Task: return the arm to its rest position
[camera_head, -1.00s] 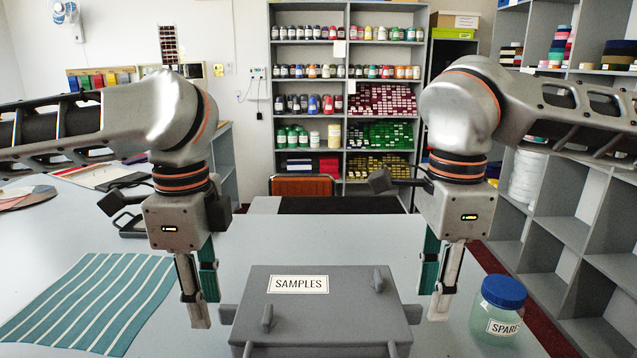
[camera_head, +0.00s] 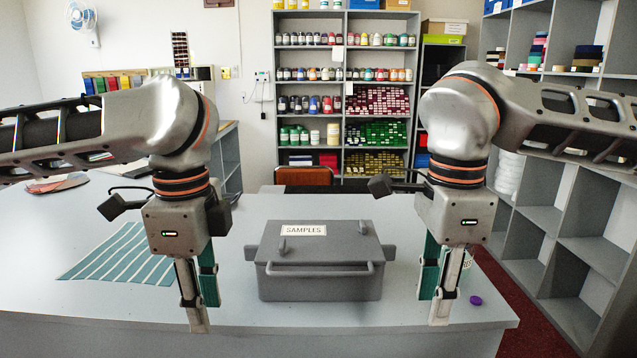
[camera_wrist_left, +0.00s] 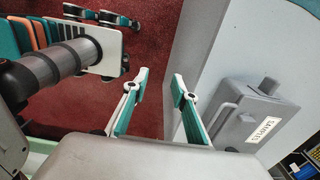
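My left gripper (camera_head: 200,318) hangs down left of the grey box, clear of it, near the counter's front edge. In the left wrist view its two fingers (camera_wrist_left: 159,82) stand apart with nothing between them. My right gripper (camera_head: 434,310) hangs down right of the box, its fingers apart and empty. The grey lidded box (camera_head: 320,284), labelled SAMPLES, stands shut on the counter (camera_head: 330,318) between the grippers, with a bar handle along its front. It also shows in the left wrist view (camera_wrist_left: 233,123). Both arms are bent, with their forearms raised out to the sides.
A jar (camera_head: 467,261) is mostly hidden behind my right gripper. A small purple disc (camera_head: 475,300) lies near it. A striped teal cloth (camera_head: 118,262) lies at left. Shelves (camera_head: 565,225) stand along the right; a rack of jars (camera_head: 347,100) stands behind. Red floor shows in the left wrist view.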

